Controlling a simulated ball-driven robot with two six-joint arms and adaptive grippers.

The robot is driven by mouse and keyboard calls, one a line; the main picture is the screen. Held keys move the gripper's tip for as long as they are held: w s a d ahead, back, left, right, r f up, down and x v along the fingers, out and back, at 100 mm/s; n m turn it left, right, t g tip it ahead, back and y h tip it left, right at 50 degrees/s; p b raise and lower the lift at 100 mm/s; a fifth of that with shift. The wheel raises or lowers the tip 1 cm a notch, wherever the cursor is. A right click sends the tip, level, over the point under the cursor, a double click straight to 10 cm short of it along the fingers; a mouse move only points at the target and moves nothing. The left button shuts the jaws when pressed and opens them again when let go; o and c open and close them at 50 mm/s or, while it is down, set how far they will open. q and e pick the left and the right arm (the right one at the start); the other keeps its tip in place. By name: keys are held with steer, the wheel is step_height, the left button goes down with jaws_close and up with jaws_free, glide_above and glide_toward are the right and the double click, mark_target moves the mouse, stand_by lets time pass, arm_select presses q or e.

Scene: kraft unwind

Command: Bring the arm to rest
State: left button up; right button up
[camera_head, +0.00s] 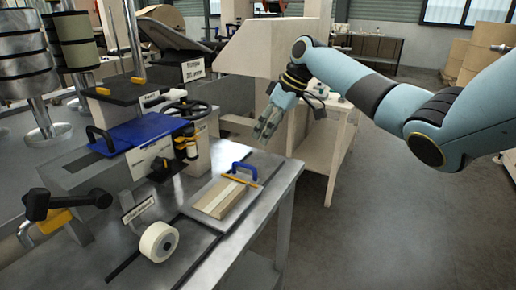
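My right arm comes in from the right edge, pale blue with black joints. My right gripper (266,127) points downward near the middle of the view, above and beyond the far right corner of the metal worktable (273,176). No object shows between its fingers, and their spacing is too small to judge. It appears apart from the blue handle (244,170) on the table. My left gripper and arm are not in view.
A wooden block (222,196) lies on the worktable by the blue handle. A white tape roll (158,241) stands at the front. A machine with a handwheel (187,110) is on the left. A beige side table (318,150) stands behind; grey floor is open at right.

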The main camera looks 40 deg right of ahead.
steer(key=v, duration=0.2)
steer(key=shift+r, duration=0.25)
steer(key=shift+s+f, duration=0.1)
